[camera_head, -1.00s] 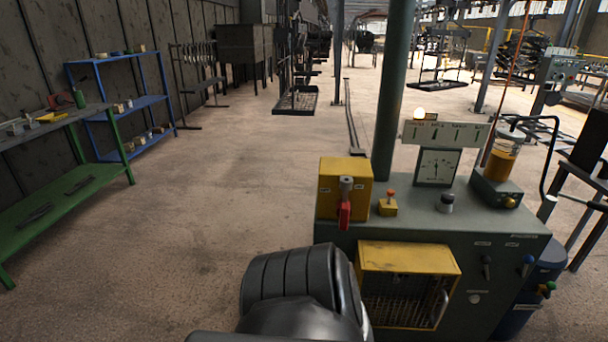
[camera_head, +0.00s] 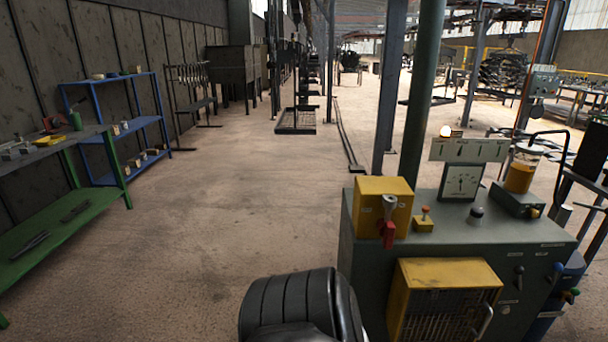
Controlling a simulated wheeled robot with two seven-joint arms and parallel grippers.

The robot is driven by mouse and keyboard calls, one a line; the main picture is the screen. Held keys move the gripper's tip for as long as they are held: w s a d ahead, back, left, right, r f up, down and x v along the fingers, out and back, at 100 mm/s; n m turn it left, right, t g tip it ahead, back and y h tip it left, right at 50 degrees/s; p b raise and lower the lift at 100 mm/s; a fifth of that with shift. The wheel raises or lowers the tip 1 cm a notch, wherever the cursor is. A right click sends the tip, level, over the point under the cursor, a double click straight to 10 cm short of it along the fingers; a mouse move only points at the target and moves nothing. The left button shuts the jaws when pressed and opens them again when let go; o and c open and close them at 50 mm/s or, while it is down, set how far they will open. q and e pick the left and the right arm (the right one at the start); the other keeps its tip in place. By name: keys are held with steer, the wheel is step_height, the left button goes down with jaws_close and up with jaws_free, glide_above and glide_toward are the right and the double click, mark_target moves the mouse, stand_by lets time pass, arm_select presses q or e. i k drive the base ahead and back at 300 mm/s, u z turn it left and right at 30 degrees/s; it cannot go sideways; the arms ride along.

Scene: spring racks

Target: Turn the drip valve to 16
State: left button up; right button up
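A grey-green machine cabinet (camera_head: 460,225) stands at the right. On its top right corner is a clear jar of amber liquid (camera_head: 519,176) on a dark block, with a small yellow knob (camera_head: 535,212) at the block's front. I cannot tell for sure which part is the drip valve, and no number 16 is readable. A white dial gauge (camera_head: 461,182) stands left of the jar. A black ribbed part of my arm (camera_head: 295,308) shows at the bottom, left of the cabinet. Neither of my grippers is in view.
A yellow box with a red lever (camera_head: 388,236), a small yellow button box (camera_head: 424,223) and a yellow mesh-front guard (camera_head: 447,295) are on the cabinet. A green bench (camera_head: 75,215) and blue shelf (camera_head: 140,124) stand left. The floor between is clear.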

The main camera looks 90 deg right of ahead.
mark_target(533, 213)
steer(key=z, duration=4.45)
